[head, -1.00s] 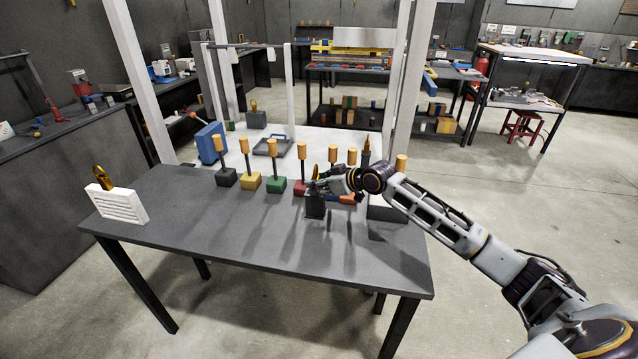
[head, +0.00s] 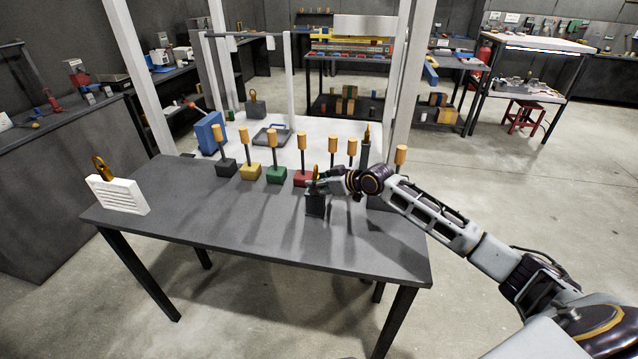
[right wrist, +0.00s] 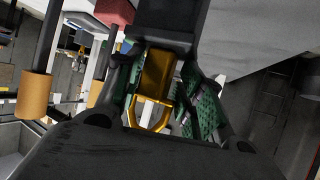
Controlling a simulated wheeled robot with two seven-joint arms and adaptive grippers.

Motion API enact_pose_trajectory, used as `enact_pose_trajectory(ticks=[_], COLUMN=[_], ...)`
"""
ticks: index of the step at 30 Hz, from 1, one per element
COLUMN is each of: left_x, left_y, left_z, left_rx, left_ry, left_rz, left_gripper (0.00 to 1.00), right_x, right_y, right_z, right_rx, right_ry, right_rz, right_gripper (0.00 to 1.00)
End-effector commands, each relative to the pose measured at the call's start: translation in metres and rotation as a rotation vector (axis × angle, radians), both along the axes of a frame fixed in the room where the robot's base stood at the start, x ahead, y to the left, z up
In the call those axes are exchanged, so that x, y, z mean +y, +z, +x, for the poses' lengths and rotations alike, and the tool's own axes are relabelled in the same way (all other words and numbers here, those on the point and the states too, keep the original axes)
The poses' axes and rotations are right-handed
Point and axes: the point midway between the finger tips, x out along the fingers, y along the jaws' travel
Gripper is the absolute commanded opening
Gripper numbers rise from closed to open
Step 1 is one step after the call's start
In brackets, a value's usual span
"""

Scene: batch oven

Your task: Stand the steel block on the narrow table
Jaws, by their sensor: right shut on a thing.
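My right gripper (head: 318,182) is shut on the brass ring handle of a dark block, which I take to be the steel block (head: 315,206). The block hangs upright below the fingers, over the right part of the dark grey narrow table (head: 240,225); I cannot tell whether its base touches the top. In the right wrist view the brass ring (right wrist: 155,85) sits between the green-padded fingers (right wrist: 160,100), with the dark block (right wrist: 172,20) beyond. My left gripper is not in view.
A row of colored blocks with wooden-topped posts, including a yellow one (head: 250,173) and a red one (head: 302,179), lines the table's back edge. A white louvered block (head: 122,196) with a brass ring stands at the left end. The table's front middle is clear.

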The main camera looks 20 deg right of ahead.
Motion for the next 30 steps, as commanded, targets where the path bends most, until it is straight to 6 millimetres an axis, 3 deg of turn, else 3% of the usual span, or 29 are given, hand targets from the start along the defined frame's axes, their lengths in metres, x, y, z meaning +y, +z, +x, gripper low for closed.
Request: enact_pose_trajectory(ticks=[3,4,9,21,30], left_x=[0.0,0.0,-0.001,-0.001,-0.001], left_y=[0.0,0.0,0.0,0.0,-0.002], left_z=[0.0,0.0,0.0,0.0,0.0], left_rx=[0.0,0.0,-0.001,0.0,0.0], left_ry=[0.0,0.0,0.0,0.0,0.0], left_rz=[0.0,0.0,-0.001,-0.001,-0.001], left_gripper=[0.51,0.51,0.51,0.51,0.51], right_x=[0.0,0.0,0.0,0.0,-0.007], right_y=[0.006,-0.001,-0.001,0.001,0.007], right_z=[0.002,0.0,0.0,0.0,-0.011], right_rx=[-0.015,0.0,0.0,-0.001,-0.001], right_ry=[-0.001,0.0,0.0,0.0,-0.002], right_rz=[0.004,0.0,0.0,0.0,-0.001], right_gripper=[0.0,0.39,0.6,0.6,0.6])
